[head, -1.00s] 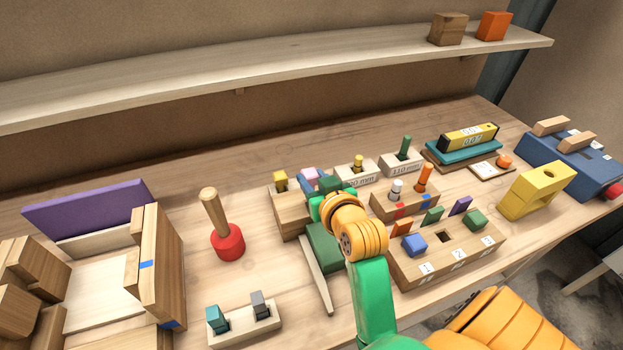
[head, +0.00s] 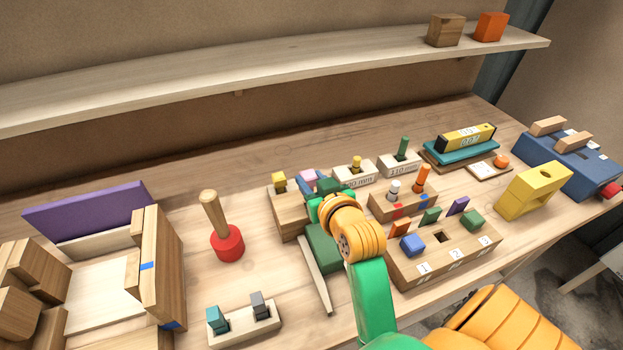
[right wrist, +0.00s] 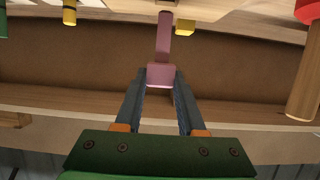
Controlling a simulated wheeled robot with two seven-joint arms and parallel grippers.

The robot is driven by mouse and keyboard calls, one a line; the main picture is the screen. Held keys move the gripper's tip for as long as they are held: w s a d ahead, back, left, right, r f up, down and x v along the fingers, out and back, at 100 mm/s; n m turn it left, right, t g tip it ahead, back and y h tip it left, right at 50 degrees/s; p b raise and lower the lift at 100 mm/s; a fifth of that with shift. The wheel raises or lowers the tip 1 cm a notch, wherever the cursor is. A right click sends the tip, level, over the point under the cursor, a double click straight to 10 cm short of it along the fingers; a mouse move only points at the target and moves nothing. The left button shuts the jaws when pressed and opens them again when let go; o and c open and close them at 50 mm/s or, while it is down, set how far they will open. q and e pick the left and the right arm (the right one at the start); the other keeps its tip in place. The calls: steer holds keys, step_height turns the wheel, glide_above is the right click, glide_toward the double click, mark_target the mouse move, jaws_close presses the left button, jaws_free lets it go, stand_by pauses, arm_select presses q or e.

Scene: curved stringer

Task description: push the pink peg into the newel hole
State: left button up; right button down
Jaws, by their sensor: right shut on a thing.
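The pink peg (right wrist: 161,48) shows in the right wrist view, with a wider block at its near end. My right gripper (right wrist: 160,84) is shut on this near end. In the head view my right gripper (head: 322,192) is over the middle of the bench, mostly hidden by its own wrist. A small pink patch (head: 308,176) shows just beyond it, beside a wooden block (head: 291,212). The newel hole is hidden, and I cannot tell how deep the peg sits. My left gripper is out of view.
A dark green block (head: 322,248) and a pale curved strip (head: 316,275) lie under my right wrist. A numbered wooden block (head: 440,262) with coloured pieces stands to the right. A red-based wooden mallet (head: 226,240) stands left, with bare bench around it.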

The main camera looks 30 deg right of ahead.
steer(key=shift+p, duration=0.3)
stand_by(0.6)
steer(key=shift+p, duration=0.4)
steer(key=shift+f+b, duration=1.55)
steer(key=shift+f, duration=0.7)
steer(key=shift+c, duration=2.1)
jaws_free()
steer(key=shift+s, duration=0.1)
